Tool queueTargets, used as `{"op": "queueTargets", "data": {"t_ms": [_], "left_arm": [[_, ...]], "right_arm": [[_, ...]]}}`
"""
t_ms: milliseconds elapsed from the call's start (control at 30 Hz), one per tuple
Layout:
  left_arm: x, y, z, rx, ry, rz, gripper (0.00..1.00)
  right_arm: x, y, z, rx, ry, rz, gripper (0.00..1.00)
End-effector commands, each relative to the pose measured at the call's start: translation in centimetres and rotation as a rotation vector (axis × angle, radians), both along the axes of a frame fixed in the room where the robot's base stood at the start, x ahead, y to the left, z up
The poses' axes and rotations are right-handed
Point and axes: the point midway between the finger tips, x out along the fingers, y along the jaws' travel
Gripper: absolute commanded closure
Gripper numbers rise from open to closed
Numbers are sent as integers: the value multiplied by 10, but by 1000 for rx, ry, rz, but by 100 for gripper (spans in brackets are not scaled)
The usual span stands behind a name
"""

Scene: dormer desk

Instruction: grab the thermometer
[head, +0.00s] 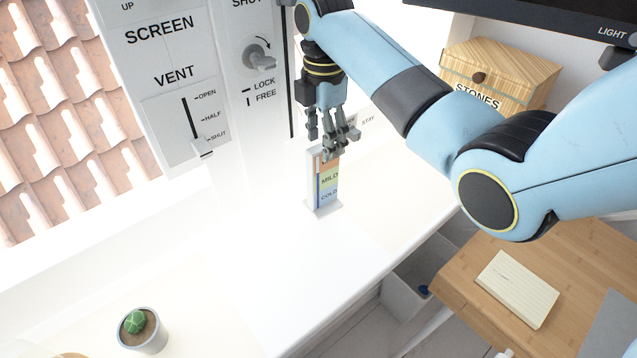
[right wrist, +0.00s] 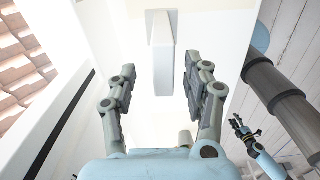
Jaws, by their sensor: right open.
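The thermometer (head: 328,184) is a slim upright block on a small foot, standing on the white ledge. Its coloured face bears the words MILD and COLD. My right gripper (head: 329,150) is at its top end in the head view, fingers pointing down and partly covering that end. In the right wrist view, the thermometer (right wrist: 162,68) shows its pale side ahead of the open fingers (right wrist: 193,88), with nothing held. Whether a finger touches it I cannot tell. My left gripper (right wrist: 240,127) shows small and dark, low at the right of the wrist view; its opening is unclear.
A vent panel (head: 184,122) and a lock knob (head: 260,58) are left of my right gripper. A potted cactus (head: 142,330) stands at the lower left. A wooden STONES box (head: 497,75) is behind my arm. The ledge in front of the thermometer is clear.

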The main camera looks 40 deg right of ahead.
Motion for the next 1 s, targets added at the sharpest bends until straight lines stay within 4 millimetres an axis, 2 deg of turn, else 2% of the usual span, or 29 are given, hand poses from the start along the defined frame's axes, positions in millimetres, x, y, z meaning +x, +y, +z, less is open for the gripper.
{"op": "queueTargets", "data": {"t_ms": [100, 233, 567, 833, 867, 1000], "left_arm": [[-17, 1, 0, 2, 26, 1, 60], [-24, 1, 1, 2, 37, 1, 60], [-1, 1, 10, 1, 0, -1, 60], [-1, 1, 10, 1, 2, -1, 60], [-2, 1, 10, 1, 3, -1, 60], [-7, 1, 9, 1, 10, 0, 60]], "right_arm": [[0, 0, -17, 1, 0, 0, 50], [0, 1, -26, 0, -1, 0, 50], [-4, 2, -71, -1, 0, -1, 50], [-4, 2, -76, -1, -2, 0, 50], [-4, 2, -76, -1, -2, 0, 51], [-4, 2, -76, -1, -2, 0, 70]]}}
